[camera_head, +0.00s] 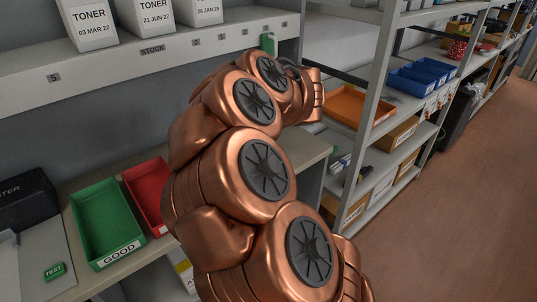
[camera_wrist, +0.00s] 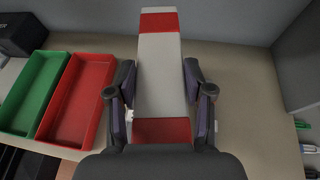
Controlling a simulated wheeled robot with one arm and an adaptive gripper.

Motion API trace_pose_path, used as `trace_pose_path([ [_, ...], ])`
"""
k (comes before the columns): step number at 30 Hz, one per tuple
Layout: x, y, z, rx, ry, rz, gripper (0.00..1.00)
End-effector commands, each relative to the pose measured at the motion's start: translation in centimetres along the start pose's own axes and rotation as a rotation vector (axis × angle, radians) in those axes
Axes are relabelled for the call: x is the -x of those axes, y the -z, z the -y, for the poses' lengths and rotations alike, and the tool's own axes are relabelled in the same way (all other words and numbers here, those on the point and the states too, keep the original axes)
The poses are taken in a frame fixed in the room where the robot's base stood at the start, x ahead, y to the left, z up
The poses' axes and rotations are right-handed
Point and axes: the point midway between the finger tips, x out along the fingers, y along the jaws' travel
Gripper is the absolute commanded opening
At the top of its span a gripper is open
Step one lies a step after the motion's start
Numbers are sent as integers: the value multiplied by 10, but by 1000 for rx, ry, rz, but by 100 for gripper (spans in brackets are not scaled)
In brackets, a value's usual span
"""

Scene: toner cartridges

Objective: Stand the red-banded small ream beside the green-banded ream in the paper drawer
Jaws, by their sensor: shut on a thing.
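The red-banded small ream (camera_wrist: 160,75) is a long white block with a red band at each end. In the wrist view it lies between the two fingers of my gripper (camera_wrist: 160,98), which is shut on it. The ream points away from the camera above the beige worktop; I cannot tell if it touches it. In the head view my copper arm hides the ream and the fingers. I cannot make out the green-banded ream or the paper drawer in either view.
A green GOOD tray (camera_head: 105,222) and a red tray (camera_head: 149,190) stand on the worktop, left of my gripper. A shelf with toner boxes (camera_head: 92,22) runs above. A metal rack with an orange bin (camera_head: 358,105) stands right. Small green-and-white items (camera_wrist: 305,148) show at the wrist view's right edge.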

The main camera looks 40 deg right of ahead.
Motion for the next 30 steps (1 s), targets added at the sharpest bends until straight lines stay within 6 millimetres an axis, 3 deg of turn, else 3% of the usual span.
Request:
trace_pose_path([
  [3,13,14,20,-8,23,7,0],
  [18,79,64,82,-39,98,6,0],
  [30,118,88,104,-56,135,6,0],
])
